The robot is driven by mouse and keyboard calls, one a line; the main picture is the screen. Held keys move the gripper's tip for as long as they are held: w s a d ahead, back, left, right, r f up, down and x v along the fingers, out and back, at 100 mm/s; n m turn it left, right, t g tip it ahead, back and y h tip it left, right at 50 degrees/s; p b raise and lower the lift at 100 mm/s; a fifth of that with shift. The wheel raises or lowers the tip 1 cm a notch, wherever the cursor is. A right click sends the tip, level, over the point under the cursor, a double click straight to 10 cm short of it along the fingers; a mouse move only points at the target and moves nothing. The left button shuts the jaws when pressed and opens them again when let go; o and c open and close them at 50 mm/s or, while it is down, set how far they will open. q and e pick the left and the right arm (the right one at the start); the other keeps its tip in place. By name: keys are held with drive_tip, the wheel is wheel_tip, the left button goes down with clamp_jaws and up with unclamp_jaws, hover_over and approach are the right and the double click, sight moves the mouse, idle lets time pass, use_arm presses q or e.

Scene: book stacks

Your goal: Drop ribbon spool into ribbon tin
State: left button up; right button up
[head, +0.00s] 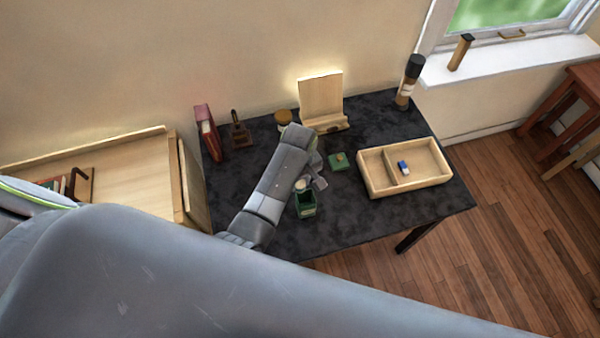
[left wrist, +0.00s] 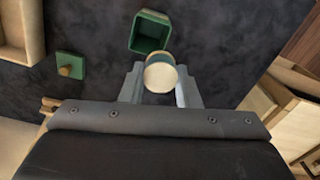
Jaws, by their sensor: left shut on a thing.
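The ribbon spool, with a pale round end and a teal side, is between the fingers of my left gripper (head: 308,184). The spool (left wrist: 160,76) shows best in the left wrist view, where the fingers of my left gripper (left wrist: 161,88) are shut on it from both sides. The ribbon tin (head: 306,207) is a green, open-topped box on the dark table, just below the gripper. In the left wrist view the tin (left wrist: 150,33) lies just beyond the spool, which overlaps its near edge. The height between them is hard to judge. My right gripper is not in view.
A green lid with a knob (head: 338,162) lies right of the gripper. Further right is a divided wooden tray (head: 376,182) holding a blue-and-white block (head: 403,168). A wooden stand (head: 321,98), a jar, a bottle (head: 408,82) and a red book (head: 207,130) line the back.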

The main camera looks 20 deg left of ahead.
use_arm(q)
drive_tip(key=shift+f, duration=0.95)
drive_tip(key=shift+w+f, duration=0.1)
drive_tip(key=shift+f, duration=0.35)
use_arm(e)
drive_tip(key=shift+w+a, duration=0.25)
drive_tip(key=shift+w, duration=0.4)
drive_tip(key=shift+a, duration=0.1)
use_arm(q)
drive_tip(key=o, duration=1)
drive_tip(key=shift+r, duration=0.1)
